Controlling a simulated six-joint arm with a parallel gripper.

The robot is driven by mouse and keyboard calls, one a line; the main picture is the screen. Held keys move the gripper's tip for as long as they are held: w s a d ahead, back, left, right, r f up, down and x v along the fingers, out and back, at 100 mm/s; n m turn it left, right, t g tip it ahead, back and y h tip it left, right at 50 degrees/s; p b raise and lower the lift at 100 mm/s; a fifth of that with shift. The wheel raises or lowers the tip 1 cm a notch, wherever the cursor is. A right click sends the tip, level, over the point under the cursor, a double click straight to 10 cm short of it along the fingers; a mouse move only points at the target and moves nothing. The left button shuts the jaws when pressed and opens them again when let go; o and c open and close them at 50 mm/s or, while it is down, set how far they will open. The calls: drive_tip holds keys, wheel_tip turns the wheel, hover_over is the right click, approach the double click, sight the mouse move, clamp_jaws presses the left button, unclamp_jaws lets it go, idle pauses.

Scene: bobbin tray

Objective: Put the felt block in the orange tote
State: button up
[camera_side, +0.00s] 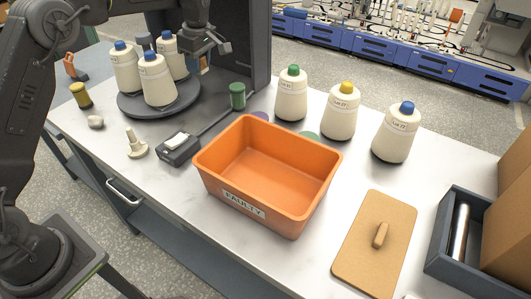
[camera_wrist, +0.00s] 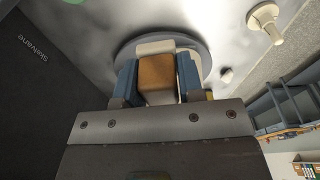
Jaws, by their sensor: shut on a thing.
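The orange tote (camera_side: 215,178), labelled "FAULTY", stands empty in the middle of the table in the side view. My gripper (camera_wrist: 157,82) is shut on a brown block, the felt block (camera_wrist: 157,75), whose sides lie between the two blue fingers in the wrist view. In the side view my gripper (camera_side: 205,58) is high at the back left, by the round dark stand and well away from the tote. Only a small brown part of the block (camera_side: 204,64) shows there.
A tan lidded board (camera_side: 360,255) lies to the right.

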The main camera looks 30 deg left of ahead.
drive_tip(key=s+d+m, duration=0.3)
drive_tip(key=d+m, duration=0.2)
drive_tip(key=d, duration=0.8)
drive_tip(key=m+t, duration=0.1)
drive_tip(key=m, duration=0.4)
hover_over(289, 185)
drive_tip(key=shift+h, duration=0.3)
wheel_tip(289, 185, down, 12)
drive_tip(key=shift+s+d+f, duration=0.1)
drive_tip(key=shift+s+d, duration=0.05)
drive_tip(key=shift+f, duration=2)
drive_tip(key=shift+f, duration=0.1)
drive_tip(key=o, duration=0.9)
